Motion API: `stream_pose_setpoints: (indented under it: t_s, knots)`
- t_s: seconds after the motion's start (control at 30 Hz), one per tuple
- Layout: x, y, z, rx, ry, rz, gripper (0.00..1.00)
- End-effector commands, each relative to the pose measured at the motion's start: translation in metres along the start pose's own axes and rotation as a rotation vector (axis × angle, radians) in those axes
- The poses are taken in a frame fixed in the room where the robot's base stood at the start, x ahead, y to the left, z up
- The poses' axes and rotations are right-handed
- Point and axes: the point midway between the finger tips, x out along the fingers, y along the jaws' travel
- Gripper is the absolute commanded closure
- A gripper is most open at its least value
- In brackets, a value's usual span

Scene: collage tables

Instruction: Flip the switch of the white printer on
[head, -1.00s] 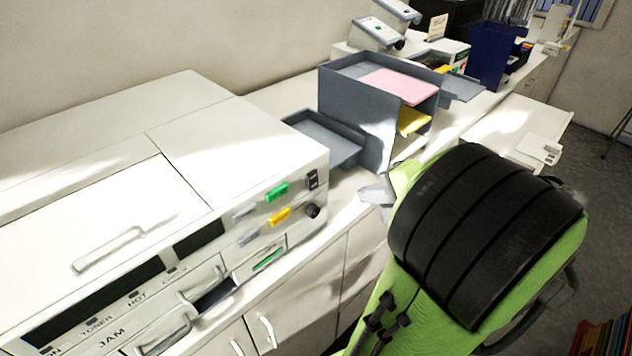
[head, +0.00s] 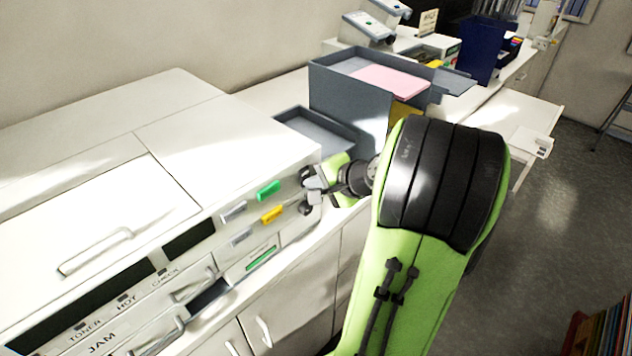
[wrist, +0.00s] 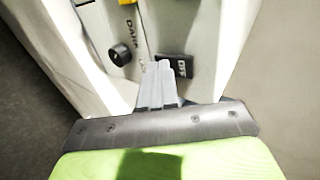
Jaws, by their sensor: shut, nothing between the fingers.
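The white printer (head: 200,135) stands on the counter at the left in the head view. Its front panel carries a black rocker switch (wrist: 175,66) beside a round black knob (wrist: 120,54), both seen in the wrist view. My gripper (head: 312,180) is shut and empty at the right end of the panel, in front of the switch. In the wrist view the fingertips (wrist: 159,68) overlap the left edge of the switch. Whether they touch it I cannot tell. In the head view my gripper mostly hides the switch.
Green (head: 268,190) and yellow (head: 271,214) buttons sit on the panel left of my gripper. A grey tray organizer (head: 335,95) with pink paper (head: 390,77) stands behind it. A blue bin (head: 483,50) is farther back. Open floor (head: 540,215) lies to the right.

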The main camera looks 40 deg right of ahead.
Motion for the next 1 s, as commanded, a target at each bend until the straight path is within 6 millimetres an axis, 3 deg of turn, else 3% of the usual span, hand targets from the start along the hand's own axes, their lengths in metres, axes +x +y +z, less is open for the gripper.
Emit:
stream_pose_setpoints:
  t_s: [0.47, 1.0]
  knots:
    - [0.005, 0.0, 0.0, 0.0, -0.001, 0.0, 1.0]
    - [-0.005, -0.015, 0.0, -0.002, -0.001, -0.003, 1.0]
